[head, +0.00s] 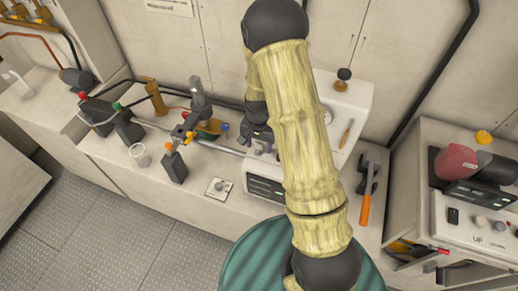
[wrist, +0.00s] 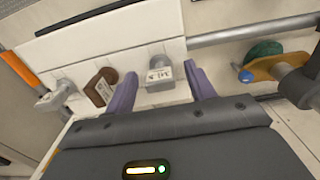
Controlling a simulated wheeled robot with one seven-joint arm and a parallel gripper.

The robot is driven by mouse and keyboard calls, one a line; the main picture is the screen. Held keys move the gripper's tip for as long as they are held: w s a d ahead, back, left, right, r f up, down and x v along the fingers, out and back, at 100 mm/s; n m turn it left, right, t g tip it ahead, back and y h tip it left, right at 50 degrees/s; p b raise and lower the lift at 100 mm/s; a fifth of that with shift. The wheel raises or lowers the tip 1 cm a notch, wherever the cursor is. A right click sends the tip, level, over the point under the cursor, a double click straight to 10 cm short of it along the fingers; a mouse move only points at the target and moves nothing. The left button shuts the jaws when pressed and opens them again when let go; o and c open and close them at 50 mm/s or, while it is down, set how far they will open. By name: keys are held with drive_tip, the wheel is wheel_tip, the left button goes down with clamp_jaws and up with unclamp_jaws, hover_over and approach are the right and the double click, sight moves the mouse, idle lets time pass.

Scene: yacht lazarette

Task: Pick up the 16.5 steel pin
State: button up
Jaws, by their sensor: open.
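In the wrist view, my gripper (wrist: 160,88) has its two purple fingers spread apart and nothing held. A grey metal pin (wrist: 158,68) with a white label stands beyond the fingertips, in line with the gap between them. I cannot read its label for sure. A brown piece with a white label (wrist: 101,88) stands to its left, beside the left finger. Another grey metal piece (wrist: 55,97) lies farther left.
A grey rail (wrist: 250,30) runs along the bench, with a tan clamp-like part (wrist: 275,67) at the right. A small square plate (head: 219,188) lies left.

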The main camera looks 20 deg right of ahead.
drive_tip(key=c, duration=1.1)
drive_tip(key=shift+r, duration=0.1)
drive_tip(key=shift+c, duration=0.2)
wheel_tip(320, 180, up, 10)
drive_tip(key=shift+f+b, duration=0.1)
drive_tip(key=shift+b, duration=1.1)
